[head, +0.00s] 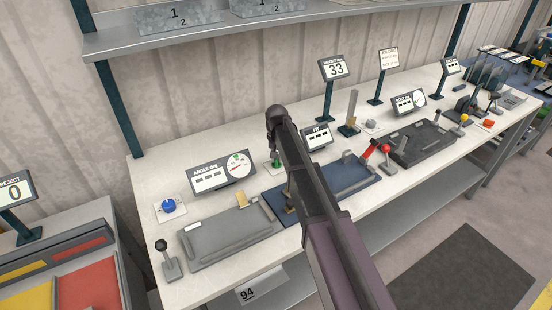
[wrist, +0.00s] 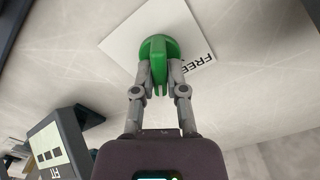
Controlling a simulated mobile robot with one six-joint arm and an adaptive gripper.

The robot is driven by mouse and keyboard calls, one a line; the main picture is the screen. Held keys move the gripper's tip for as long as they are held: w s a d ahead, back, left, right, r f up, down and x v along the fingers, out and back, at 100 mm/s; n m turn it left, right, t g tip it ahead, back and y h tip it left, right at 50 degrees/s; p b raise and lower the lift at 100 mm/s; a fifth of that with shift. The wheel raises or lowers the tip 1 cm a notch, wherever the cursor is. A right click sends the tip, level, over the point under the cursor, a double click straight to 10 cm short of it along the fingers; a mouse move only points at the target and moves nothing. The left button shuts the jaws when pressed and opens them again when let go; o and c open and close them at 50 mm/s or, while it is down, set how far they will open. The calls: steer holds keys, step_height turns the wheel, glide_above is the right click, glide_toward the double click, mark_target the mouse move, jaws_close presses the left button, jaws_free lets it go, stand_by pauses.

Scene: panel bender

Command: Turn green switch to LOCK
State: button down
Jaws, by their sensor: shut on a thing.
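The green switch (wrist: 158,55) is a round knob with a raised grip bar, on a white square plate (wrist: 122,38) in the wrist view. The plate bears the word FREE, seen upside down at its right; no LOCK label is visible. My gripper (wrist: 159,88) is shut on the knob's grip bar, one finger on each side. In the head view the green switch (head: 277,163) shows only in part below my gripper (head: 276,150), and my arm hides much around it.
The FIT display (head: 317,137) stands close to the right of my gripper. A blue knob (head: 168,206), an angle display (head: 222,173) and a grey fixture plate (head: 228,236) lie to the left. A red-knobbed lever (head: 385,149) stands to the right. A shelf (head: 240,27) runs above.

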steer(key=shift+s+m, duration=0.2)
steer(key=shift+m, duration=0.1)
steer(key=c, duration=0.8)
jaws_free()
steer(key=shift+o, duration=0.6)
steer(key=shift+w, duration=0.1)
steer(key=shift+n, duration=0.4)
